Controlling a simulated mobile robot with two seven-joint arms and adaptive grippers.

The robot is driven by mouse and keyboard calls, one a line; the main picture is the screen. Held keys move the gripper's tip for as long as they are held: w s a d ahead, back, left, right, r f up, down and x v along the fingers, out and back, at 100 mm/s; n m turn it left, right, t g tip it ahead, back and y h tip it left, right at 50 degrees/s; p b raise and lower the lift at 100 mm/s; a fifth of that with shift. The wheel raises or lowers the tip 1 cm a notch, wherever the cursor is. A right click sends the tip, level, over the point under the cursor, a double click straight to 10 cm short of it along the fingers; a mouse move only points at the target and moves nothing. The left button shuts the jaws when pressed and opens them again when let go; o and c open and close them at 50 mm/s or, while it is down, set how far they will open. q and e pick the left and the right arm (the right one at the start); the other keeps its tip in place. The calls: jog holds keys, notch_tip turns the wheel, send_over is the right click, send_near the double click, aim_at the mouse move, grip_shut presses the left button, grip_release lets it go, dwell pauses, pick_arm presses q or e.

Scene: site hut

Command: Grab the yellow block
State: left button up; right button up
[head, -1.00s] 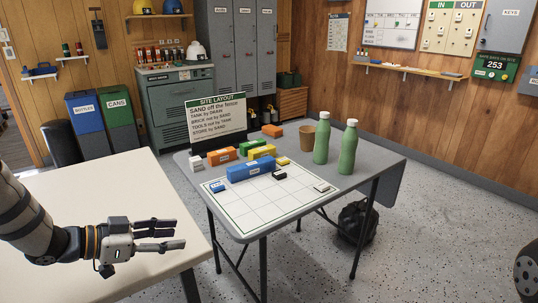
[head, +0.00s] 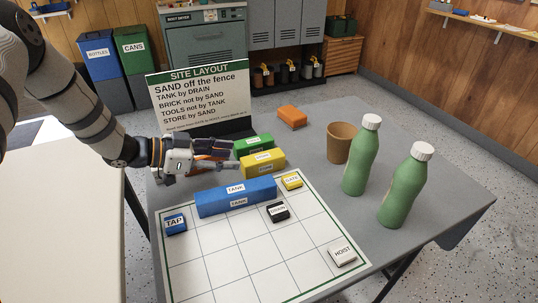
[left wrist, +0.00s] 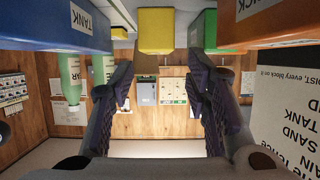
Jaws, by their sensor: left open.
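The yellow block (head: 260,163) lies on the grey table between the green block (head: 254,147) and the long blue TANK block (head: 236,203). My left gripper (head: 228,156) is open and empty, just left of the yellow block with its fingers pointing at it. In the left wrist view the yellow block (left wrist: 155,30) shows ahead, between the open fingers (left wrist: 162,77) but toward the top of the picture. The blue block (left wrist: 60,22) is on its left there, the green block (left wrist: 203,30) and an orange BRICK block (left wrist: 250,20) on its right. My right gripper is out of view.
A SITE LAYOUT sign (head: 198,95) stands behind my left gripper. Small labelled blocks, including a yellow one (head: 291,181), lie on the white grid sheet (head: 205,272). Two green bottles (head: 362,158) and a brown cup (head: 340,143) stand to the right. An orange block (head: 292,116) lies behind.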

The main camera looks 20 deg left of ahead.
aim_at(254, 158)
pick_arm(q)
jog(key=b+x, duration=0.1)
jog(key=x, duration=0.8)
jog(key=shift+d+f, duration=0.15)
jog(key=shift+d, duration=0.1)
jog(key=c, duration=1)
